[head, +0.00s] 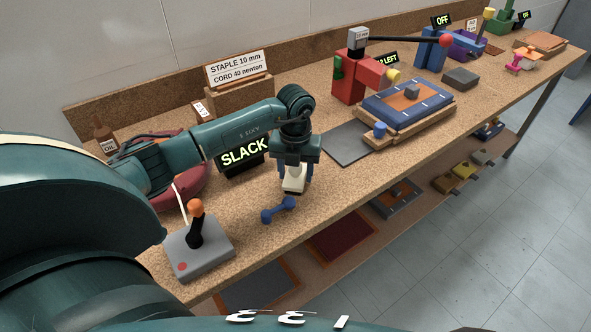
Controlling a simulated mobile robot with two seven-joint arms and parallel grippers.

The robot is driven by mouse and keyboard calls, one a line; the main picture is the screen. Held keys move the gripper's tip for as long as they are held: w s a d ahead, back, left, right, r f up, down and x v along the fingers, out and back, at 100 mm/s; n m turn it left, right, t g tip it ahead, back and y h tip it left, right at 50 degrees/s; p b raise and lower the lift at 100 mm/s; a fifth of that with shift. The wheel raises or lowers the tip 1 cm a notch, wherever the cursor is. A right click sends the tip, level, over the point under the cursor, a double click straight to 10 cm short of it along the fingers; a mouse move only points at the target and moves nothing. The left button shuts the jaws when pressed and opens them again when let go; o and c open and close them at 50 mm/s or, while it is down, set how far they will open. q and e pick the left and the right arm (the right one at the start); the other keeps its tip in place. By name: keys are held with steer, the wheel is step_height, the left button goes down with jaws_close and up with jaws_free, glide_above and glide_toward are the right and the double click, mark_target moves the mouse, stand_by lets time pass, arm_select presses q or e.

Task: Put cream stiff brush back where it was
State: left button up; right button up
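The cream stiff brush (293,184) is a small pale block just below my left gripper (296,179), between its fingers. The gripper points down over the front part of the bench and appears shut on the brush. Its fingers partly cover the brush, and its bristles cannot be made out. The brush hangs just above and behind a blue double-ended piece (278,210) on the bench top; whether they touch is unclear. My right gripper is not in view.
A grey joystick box (200,250) stands at the near left, a "SLACK" display (244,153) behind my arm. Right of the gripper are a dark mat (345,143), a red press (350,83) and a blue-topped cushion frame (410,99). A lower shelf holds panels (340,235).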

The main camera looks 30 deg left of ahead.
arm_select(q)
steer(key=o, duration=0.3)
steer(key=shift+o, duration=0.2)
steer(key=shift+r, duration=0.1)
